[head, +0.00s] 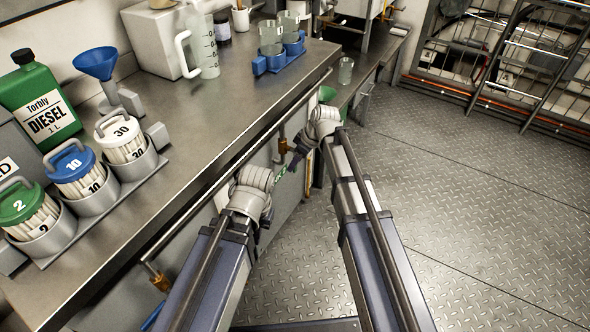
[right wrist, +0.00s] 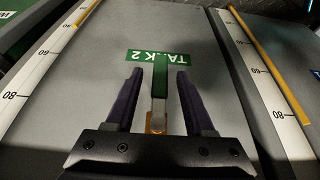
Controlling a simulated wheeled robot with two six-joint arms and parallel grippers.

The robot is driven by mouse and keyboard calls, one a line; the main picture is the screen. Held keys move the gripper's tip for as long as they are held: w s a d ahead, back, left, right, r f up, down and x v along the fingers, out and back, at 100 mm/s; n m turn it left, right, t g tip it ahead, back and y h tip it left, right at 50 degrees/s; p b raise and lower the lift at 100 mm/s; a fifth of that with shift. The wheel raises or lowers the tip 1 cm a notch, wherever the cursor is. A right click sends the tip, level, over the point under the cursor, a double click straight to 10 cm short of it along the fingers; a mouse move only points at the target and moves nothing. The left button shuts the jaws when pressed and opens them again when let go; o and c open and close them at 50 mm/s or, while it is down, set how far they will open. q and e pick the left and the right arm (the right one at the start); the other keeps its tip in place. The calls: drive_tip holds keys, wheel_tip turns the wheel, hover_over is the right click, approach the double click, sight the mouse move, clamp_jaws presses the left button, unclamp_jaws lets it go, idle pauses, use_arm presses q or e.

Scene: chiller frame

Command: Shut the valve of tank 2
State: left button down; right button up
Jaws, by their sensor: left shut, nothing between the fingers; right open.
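In the right wrist view, a green label reading TANK 2 (right wrist: 136,56) is on a grey tank front. The valve lever (right wrist: 160,78), green at its far end and pale grey nearer, runs up the picture across the label. Its brass body (right wrist: 153,124) is partly hidden by my gripper. My right gripper (right wrist: 159,76) is open, with one finger on each side of the lever. I see no clear contact. In the head view, the right gripper (head: 298,155) is at the tank fronts beneath the counter. My left gripper (head: 264,222) is shut and empty, mostly hidden by its wrist.
A steel counter (head: 225,110) runs above the tanks. It holds a diesel bottle (head: 40,95), a blue funnel (head: 96,63), numbered canisters and a measuring jug (head: 203,45). Another brass valve (head: 160,282) is at lower left. Open plate floor (head: 480,220) lies to the right.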

drive_tip(key=shift+b+x, duration=0.3)
drive_tip(key=shift+x, duration=0.5)
clamp_jaws()
idle(0.9)
